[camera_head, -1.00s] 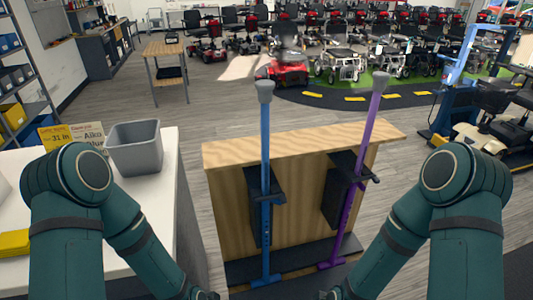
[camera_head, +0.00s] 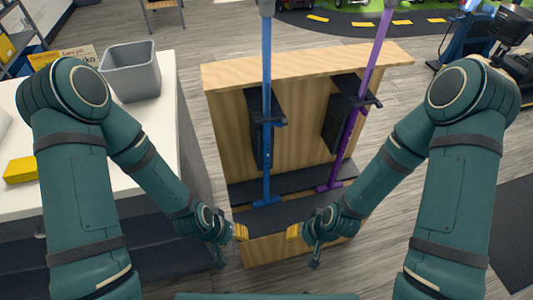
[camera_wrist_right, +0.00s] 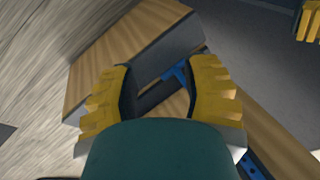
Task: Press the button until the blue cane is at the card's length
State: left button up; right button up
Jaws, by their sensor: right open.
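The blue cane (camera_head: 266,90) stands upright in a dark holder on the wooden stand, its foot on the dark lower shelf. Adjustment holes show on its lower shaft, but I cannot make out the button. The card (camera_head: 82,53) lies on the white counter, partly hidden by my left arm. My right gripper (camera_head: 293,232) is low in front of the stand, right of the cane's foot; its yellow fingers are apart and empty in the wrist view (camera_wrist_right: 160,95). My left gripper (camera_head: 240,232) is low on the left; its finger opening is unclear.
A purple cane (camera_head: 370,75) stands in a second holder to the right. The wooden stand (camera_head: 225,78) has a dark lower shelf (camera_head: 290,212). A grey bin (camera_head: 130,72) and a yellow object (camera_head: 20,170) are on the white counter (camera_head: 160,128). Floor is free right of the stand.

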jog(key=shift+o, duration=0.2)
grip_shut()
dwell(1.0)
